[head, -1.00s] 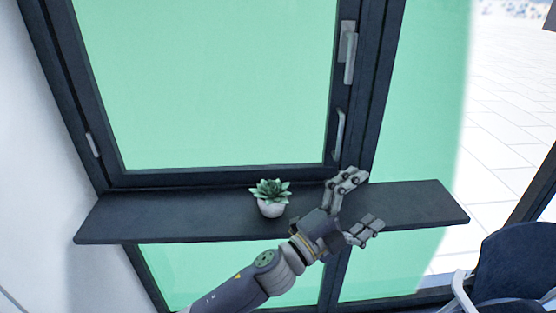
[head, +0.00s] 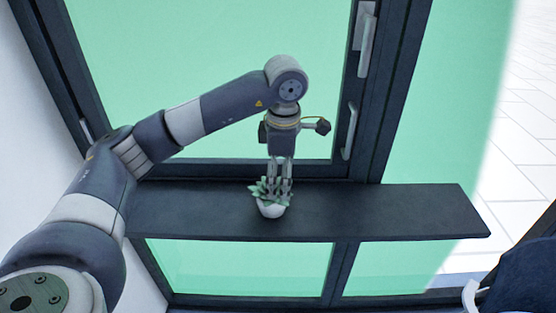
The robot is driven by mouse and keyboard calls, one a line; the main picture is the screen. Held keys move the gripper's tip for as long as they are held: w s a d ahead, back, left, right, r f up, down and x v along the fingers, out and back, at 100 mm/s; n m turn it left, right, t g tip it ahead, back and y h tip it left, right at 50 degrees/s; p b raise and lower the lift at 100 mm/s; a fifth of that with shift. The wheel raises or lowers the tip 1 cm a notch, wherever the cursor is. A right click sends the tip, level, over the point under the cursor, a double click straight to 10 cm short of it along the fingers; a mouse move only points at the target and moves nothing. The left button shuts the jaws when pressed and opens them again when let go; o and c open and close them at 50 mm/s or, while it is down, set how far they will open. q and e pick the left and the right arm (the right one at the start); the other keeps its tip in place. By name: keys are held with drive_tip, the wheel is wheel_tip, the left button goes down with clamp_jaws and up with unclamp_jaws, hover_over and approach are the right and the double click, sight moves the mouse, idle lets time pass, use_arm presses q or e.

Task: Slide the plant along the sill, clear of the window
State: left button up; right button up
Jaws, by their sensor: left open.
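The plant, a green succulent in a small white pot (head: 271,209), stands upright on the dark sill (head: 380,212), in front of the window (head: 220,90). My left gripper (head: 279,188) points down over the plant from above and behind. It is open, with its fingers at the leaves and partly hiding them. I cannot tell whether the fingers touch the plant. The window looks closed, with its handle (head: 350,130) to the right of my gripper. My right gripper is not in view.
The sill is bare to the right of the plant, out to its right end. Green glass lies below the sill. A dark chair (head: 520,280) stands at the lower right.

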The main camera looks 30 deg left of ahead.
sight(269, 208)
use_arm(q)
drive_tip(key=shift+s+a+r+y, duration=0.1)
drive_tip(key=shift+a+r+y, duration=0.15)
drive_tip(key=shift+a, duration=0.3)
drive_tip(key=shift+a+r+y, duration=0.15)
drive_tip(key=shift+a+r, duration=0.2)
drive_tip(key=shift+a, duration=0.2)
drive_tip(key=shift+f, duration=0.1)
drive_tip(key=shift+f, duration=0.2)
drive_tip(key=f+p, duration=0.1)
drive_tip(key=f, duration=0.2)
drive_tip(key=a+f, duration=0.1)
drive_tip(key=f, duration=0.2)
drive_tip(key=f+p, duration=0.1)
drive_tip(key=f, duration=0.2)
drive_tip(key=shift+w+a+p, duration=0.15)
drive_tip(key=shift+w+p, duration=0.15)
drive_tip(key=shift+w, duration=0.1)
drive_tip(key=shift+a+f, duration=0.1)
drive_tip(key=shift+f, duration=0.45)
drive_tip(key=c, duration=1.2)
drive_tip(key=shift+o, duration=0.2)
